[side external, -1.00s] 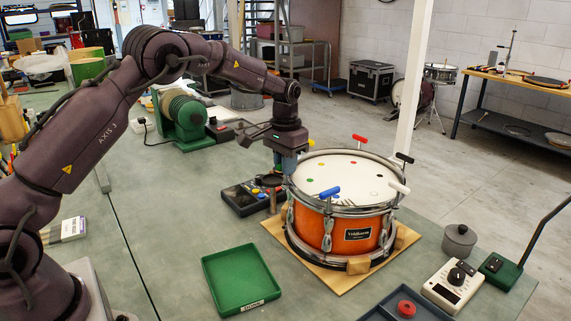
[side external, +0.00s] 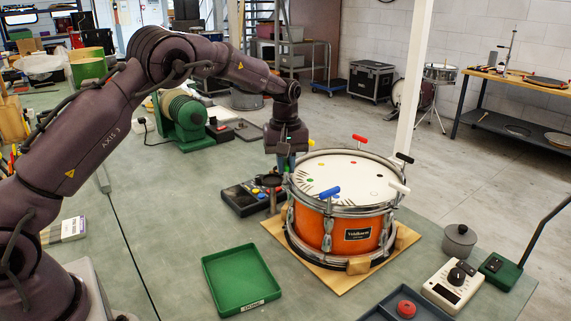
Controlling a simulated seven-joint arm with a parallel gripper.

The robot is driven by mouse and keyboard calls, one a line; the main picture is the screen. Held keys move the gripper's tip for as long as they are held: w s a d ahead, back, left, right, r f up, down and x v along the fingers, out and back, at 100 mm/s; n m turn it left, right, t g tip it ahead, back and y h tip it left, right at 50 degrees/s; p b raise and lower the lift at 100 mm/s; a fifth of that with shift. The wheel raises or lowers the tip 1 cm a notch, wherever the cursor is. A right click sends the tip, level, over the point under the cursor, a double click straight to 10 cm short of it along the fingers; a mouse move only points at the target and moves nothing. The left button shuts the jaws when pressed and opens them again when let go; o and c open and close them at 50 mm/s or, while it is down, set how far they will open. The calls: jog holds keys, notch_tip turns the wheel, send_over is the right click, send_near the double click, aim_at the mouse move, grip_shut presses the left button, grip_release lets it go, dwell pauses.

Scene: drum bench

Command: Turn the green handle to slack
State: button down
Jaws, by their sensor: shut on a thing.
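The orange snare drum (side external: 343,228) stands on a wooden board, its white head (side external: 352,181) facing up. My gripper (side external: 286,168) points down at the drum's left rim and is shut on the green handle, which is mostly hidden by the fingers and wrist. Short dark wrinkle-like marks (side external: 308,188) show on the head near that rim. Other handles stand around the rim: blue (side external: 329,192) at front, white (side external: 399,187) and black (side external: 404,158) at right, red (side external: 358,138) at back. A yellow piece (side external: 310,142) shows beside my wrist; I cannot tell what it belongs to.
A dark control box (side external: 240,200) lies left of the drum. An empty green tray (side external: 241,281) is in front of it. A white meter with a knob (side external: 454,285), a grey pot (side external: 459,241) and a blue tray with a red puck (side external: 405,308) are at right.

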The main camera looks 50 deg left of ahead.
aim_at(285, 162)
jog(key=n, duration=1.3)
jog(key=shift+n, duration=0.4)
jog(key=n, duration=0.4)
jog(key=shift+r+n, duration=0.1)
jog(key=shift+n, duration=2.6)
jog(key=c, duration=1.2)
grip_release()
jog(key=shift+o, duration=0.2)
notch_tip(285, 162, up, 13)
